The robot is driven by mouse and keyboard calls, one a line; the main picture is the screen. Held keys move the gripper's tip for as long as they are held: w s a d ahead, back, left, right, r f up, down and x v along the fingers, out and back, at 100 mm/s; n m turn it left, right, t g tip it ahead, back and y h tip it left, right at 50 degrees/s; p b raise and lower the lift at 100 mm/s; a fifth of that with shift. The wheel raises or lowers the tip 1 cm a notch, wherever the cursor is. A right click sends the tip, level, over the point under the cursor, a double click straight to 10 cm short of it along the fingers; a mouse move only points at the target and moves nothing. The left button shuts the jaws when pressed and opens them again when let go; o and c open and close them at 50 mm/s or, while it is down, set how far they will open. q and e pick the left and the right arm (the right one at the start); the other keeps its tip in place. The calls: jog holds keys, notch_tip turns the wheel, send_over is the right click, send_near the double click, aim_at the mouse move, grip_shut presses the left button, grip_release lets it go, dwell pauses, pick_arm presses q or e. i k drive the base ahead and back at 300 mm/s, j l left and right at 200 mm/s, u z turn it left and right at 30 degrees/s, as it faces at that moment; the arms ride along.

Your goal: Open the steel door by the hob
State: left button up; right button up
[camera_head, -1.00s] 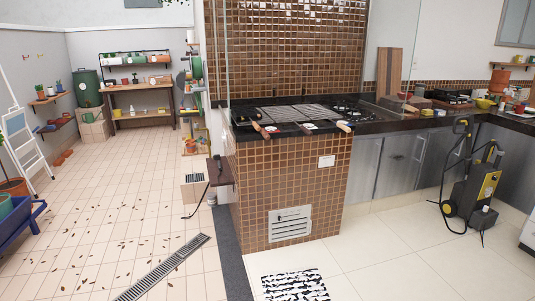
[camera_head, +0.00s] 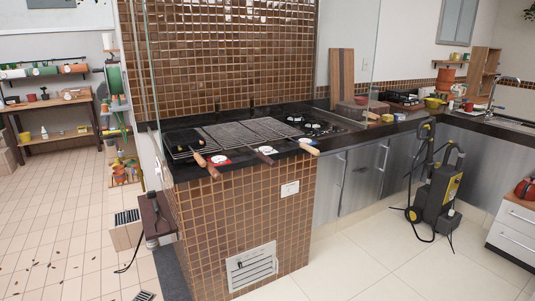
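Steel cabinet doors line the counter front to the right of the tiled grill block. The steel door (camera_head: 328,188) nearest the hob (camera_head: 318,125) looks shut, with an upright bar handle near its right edge. A second steel door (camera_head: 364,175) stands beside it, also looking shut, with its own upright handle (camera_head: 384,157). The hob is set in the black counter above these doors. Neither of my grippers shows in the head view.
A black and yellow pressure washer (camera_head: 436,190) stands on the floor before the right-hand doors, its hose loose beside it. Wooden handles overhang the grill counter (camera_head: 240,169). The pale floor (camera_head: 350,260) before the doors is clear. A white drawer unit (camera_head: 515,225) stands far right.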

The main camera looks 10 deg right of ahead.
aim_at(366, 165)
jog(key=i+l+z, duration=0.25)
jog(key=i+z, duration=1.05)
jog(key=i+j+z, duration=0.3)
jog(key=i+z, duration=0.15)
jog(key=i, duration=0.1)
